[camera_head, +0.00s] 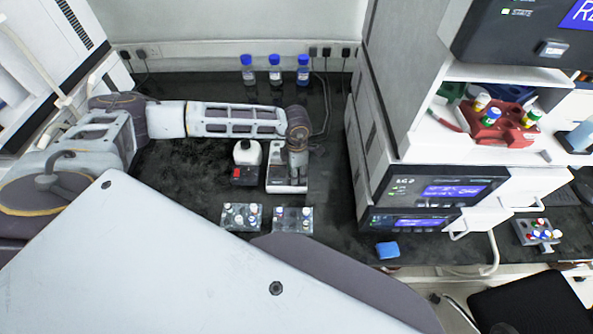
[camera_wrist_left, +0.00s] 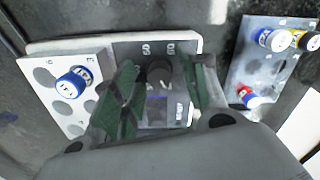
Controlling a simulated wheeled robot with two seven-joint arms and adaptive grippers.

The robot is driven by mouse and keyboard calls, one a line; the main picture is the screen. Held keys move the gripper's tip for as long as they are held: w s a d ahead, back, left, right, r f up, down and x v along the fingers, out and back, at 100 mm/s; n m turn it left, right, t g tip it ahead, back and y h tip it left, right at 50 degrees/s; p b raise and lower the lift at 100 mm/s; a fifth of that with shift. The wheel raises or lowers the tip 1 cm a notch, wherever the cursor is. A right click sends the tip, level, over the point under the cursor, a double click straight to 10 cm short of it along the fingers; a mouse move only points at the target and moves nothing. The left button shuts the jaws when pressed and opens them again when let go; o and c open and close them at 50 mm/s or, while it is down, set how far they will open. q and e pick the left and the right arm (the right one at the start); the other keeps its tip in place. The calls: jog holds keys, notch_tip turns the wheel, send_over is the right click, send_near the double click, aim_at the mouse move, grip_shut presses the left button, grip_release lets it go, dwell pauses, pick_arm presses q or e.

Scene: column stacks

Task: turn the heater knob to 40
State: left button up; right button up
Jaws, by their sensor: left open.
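The heater (camera_head: 275,180) is a small white and grey unit on the dark bench in the head view. In the left wrist view its grey panel (camera_wrist_left: 150,48) has pale markings too blurred to read and a dark bluish patch. A dark round knob (camera_wrist_left: 160,72) sits on this panel. My left gripper (camera_wrist_left: 163,82) is open, with one green-padded finger on each side of the knob. I cannot tell whether either finger touches it. In the head view my left gripper (camera_head: 297,168) is above the heater and hides part of it. The knob's setting cannot be read. My right gripper is not in view.
A white plate (camera_wrist_left: 45,50) with holes holds a blue-capped vial (camera_wrist_left: 74,83) beside the panel. A rack (camera_wrist_left: 255,70) with several vials stands to the right. Two small racks (camera_head: 241,217) are in front of the heater. Three blue-capped bottles (camera_head: 275,72) stand behind.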

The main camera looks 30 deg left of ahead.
pick_arm(q)
grip_shut()
dwell(0.3)
